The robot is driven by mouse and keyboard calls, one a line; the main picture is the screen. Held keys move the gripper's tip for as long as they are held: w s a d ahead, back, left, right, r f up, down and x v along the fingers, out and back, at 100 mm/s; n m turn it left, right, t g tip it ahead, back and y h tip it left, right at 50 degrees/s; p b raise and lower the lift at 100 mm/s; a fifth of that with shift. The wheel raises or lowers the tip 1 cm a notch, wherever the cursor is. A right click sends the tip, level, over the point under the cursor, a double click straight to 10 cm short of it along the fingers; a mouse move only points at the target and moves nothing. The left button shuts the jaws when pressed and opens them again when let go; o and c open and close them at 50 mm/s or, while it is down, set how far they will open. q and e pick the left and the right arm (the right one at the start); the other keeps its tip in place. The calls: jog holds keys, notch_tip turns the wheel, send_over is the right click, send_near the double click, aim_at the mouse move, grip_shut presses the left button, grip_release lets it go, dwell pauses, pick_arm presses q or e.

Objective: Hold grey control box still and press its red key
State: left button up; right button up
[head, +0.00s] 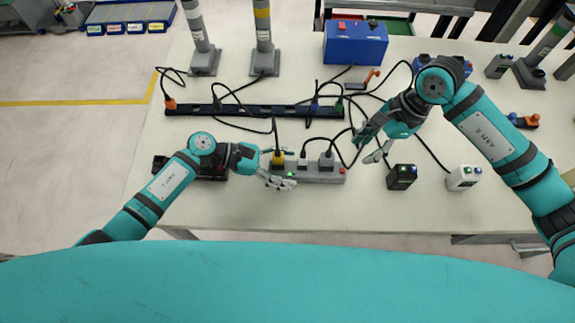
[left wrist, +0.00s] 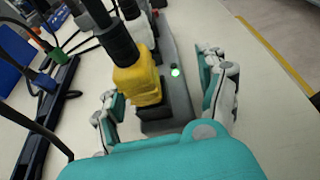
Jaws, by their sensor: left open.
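The grey control box (head: 312,174) is a long strip on the table with several plugs in its top. Its red key (head: 341,170) is at the right end, and a green light is at the left end. My left gripper (head: 279,170) is open at the box's left end. In the left wrist view the open fingers (left wrist: 162,88) stand on either side of the grey box (left wrist: 176,92), with a yellow plug (left wrist: 137,82) between them; contact cannot be told. My right gripper (head: 371,146) is open and empty, above and to the right of the red key.
A black box (head: 402,178) and a white box (head: 463,179) stand to the right. A dark blue power rail (head: 250,110) lies behind, with black cables looping across the table. A blue box (head: 355,43) stands at the back. The table's front strip is clear.

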pick_arm(q)
jog(key=shift+d+f, duration=0.1)
jog(key=shift+d, duration=0.15)
jog(key=c, duration=1.4)
pick_arm(e)
jog(key=shift+c, duration=0.2)
pick_arm(q)
jog(key=shift+c, duration=0.2)
pick_arm(e)
grip_shut()
